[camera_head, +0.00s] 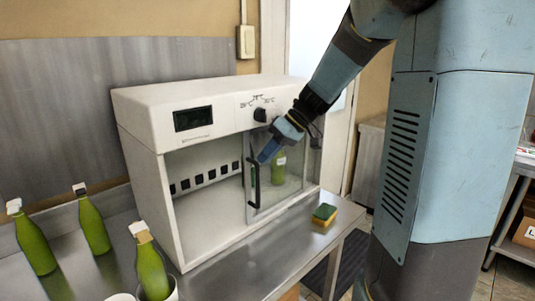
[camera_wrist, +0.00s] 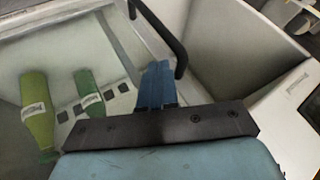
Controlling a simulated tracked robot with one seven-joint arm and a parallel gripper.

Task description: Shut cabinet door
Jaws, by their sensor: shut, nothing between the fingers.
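The white cabinet (camera_head: 150,148) stands on the metal counter, its left half open to the inside. Its clear glass door (camera_head: 296,165) covers the right part of the front and has an upright black handle (camera_head: 254,185) near its left edge. The handle also shows as a dark curved bar in the wrist view (camera_wrist: 160,27). My gripper (camera_head: 265,156) has its blue fingers together and empty, just right of the handle in the head view. In the wrist view the fingertips (camera_wrist: 158,66) lie close beside the handle; whether they touch it I cannot tell.
A green bottle (camera_head: 279,168) stands inside behind the glass. Several green bottles, including one at the front (camera_head: 152,268), stand on the counter (camera_head: 240,275) at left. A yellow-green sponge (camera_head: 324,215) lies near the counter's right edge. The cabinet floor at left looks clear.

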